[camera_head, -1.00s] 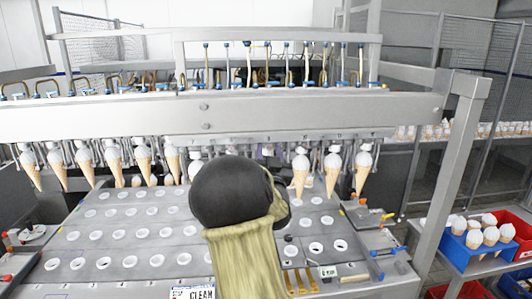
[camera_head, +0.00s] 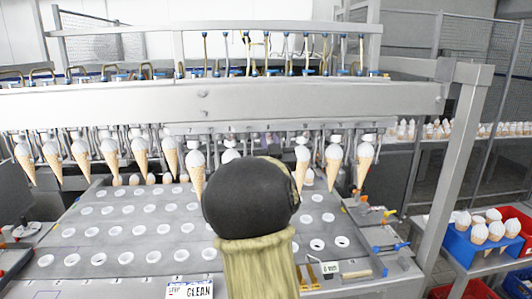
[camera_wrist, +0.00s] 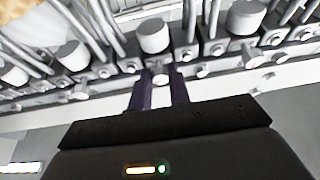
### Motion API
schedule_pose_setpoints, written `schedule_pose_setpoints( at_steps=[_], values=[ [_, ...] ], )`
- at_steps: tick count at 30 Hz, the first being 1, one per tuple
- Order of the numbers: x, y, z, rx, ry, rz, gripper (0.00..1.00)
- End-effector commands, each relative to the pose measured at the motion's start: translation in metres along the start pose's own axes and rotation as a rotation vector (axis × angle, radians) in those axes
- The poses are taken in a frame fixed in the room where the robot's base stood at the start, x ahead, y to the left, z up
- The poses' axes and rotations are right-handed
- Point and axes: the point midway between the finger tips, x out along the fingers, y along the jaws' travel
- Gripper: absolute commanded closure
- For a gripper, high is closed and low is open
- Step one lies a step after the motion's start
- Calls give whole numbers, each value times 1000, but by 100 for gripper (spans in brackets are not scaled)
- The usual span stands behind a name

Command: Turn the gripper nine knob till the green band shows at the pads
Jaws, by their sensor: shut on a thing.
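In the wrist view the two dark fingers of my gripper (camera_wrist: 160,88) are shut on a small pale knob (camera_wrist: 161,79) on the metal rail. Round grey pads or caps (camera_wrist: 154,37) and steel rods stand just beyond it. I see no green band there, and I cannot read which number this knob has. In the head view my black arm link hides my gripper and the knob. A row of cone grippers under the beam holds cones, one of them (camera_head: 196,172) just left of my arm and another (camera_head: 333,168) to its right.
A wide steel beam (camera_head: 90,112) crosses above the cones. Below is a grey plate (camera_head: 95,248) with rows of round holes. A CLEAN sign (camera_head: 190,290) stands in front. A blue bin (camera_head: 462,244) of cones is at right.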

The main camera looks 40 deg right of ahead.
Motion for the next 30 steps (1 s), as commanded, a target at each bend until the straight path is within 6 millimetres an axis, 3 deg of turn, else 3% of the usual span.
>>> schedule_pose_setpoints(
  at_steps=[16,17,20,30],
  values=[
    [0,-1,0,-84,-2,-38,100],
    [0,-1,0,-84,-2,-38,79],
    [0,-1,0,-84,-2,-37,60],
    [-2,1,0,-83,-2,-34,59]
  ],
)
